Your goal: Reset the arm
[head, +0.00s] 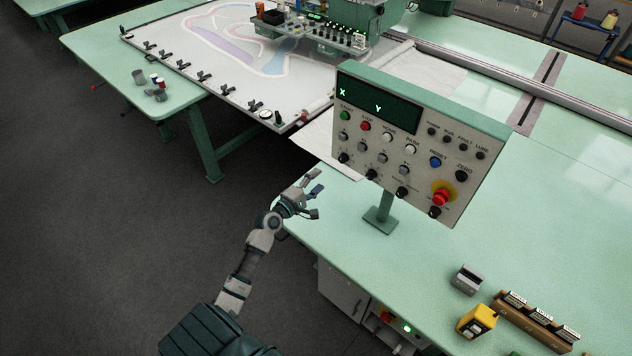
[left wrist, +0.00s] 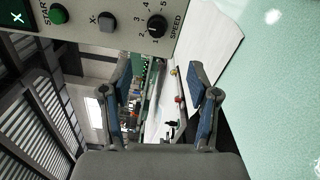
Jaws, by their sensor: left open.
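My left gripper (head: 314,196) is open and empty in the head view. It hangs in the air just left of the control panel (head: 408,145), by the edge of the green table. In the left wrist view its two fingers (left wrist: 160,95) are spread apart with nothing between them. The panel also shows at the top of the left wrist view (left wrist: 130,20), with a green START button (left wrist: 58,14), an X- button (left wrist: 107,21) and a SPEED knob (left wrist: 157,26). My right gripper is not in view.
The green table (head: 520,240) carries the panel on a short post (head: 382,215). A yellow box (head: 476,322), a grey block (head: 467,279) and a wooden rack (head: 535,322) stand at the lower right. A white frame bed (head: 180,40) with clamps lies behind. The dark floor at left is clear.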

